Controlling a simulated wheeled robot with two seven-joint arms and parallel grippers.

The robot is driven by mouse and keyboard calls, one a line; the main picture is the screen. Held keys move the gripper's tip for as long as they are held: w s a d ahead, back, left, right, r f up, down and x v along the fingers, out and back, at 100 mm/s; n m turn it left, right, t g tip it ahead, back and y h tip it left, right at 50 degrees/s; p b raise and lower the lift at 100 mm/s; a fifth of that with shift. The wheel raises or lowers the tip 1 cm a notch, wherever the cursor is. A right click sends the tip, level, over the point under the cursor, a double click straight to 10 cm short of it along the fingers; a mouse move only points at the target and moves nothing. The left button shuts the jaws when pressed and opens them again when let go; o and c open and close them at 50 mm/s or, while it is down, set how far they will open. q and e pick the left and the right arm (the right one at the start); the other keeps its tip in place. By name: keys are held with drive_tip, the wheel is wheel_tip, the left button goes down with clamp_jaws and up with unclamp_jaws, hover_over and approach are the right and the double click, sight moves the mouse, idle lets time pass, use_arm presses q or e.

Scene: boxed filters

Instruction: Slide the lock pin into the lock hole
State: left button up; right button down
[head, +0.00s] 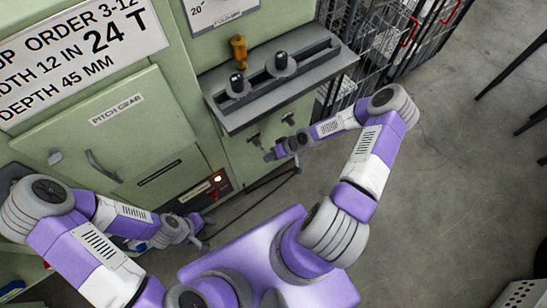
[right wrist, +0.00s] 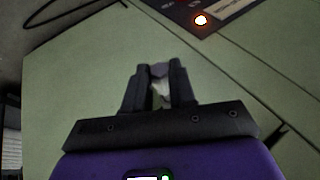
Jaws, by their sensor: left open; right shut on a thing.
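My right gripper (head: 271,154) is in front of the green machine, just below the grey ledge. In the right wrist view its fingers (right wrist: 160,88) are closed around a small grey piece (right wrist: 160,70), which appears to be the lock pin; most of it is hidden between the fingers. Two dark T-shaped handles, a left one (head: 254,137) and a right one (head: 287,118), stick out under the ledge above this gripper. I cannot make out the lock hole. My left gripper (head: 199,231) is open and empty, low before the machine.
The grey ledge (head: 318,58) carries black-topped knobs, with a brass-coloured fitting (head: 238,52) behind. The green machine (head: 150,125) has a pitch gear door and a lit orange lamp (head: 217,178). A wire cage (head: 385,45) stands at right.

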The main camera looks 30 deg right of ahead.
drive_tip(key=shift+w+a+b, duration=0.15)
drive_tip(key=shift+w+b, duration=0.35)
drive_tip(key=shift+w, duration=1)
drive_tip(key=c, duration=0.8)
unclamp_jaws()
drive_tip(key=shift+c, duration=0.2)
drive_tip(key=shift+r, duration=0.1)
drive_tip(key=p+v, duration=0.2)
drive_tip(key=v, duration=0.5)
drive_tip(key=shift+p, duration=0.3)
drive_tip(key=shift+s+r, duration=0.1)
drive_tip(key=shift+r, duration=0.05)
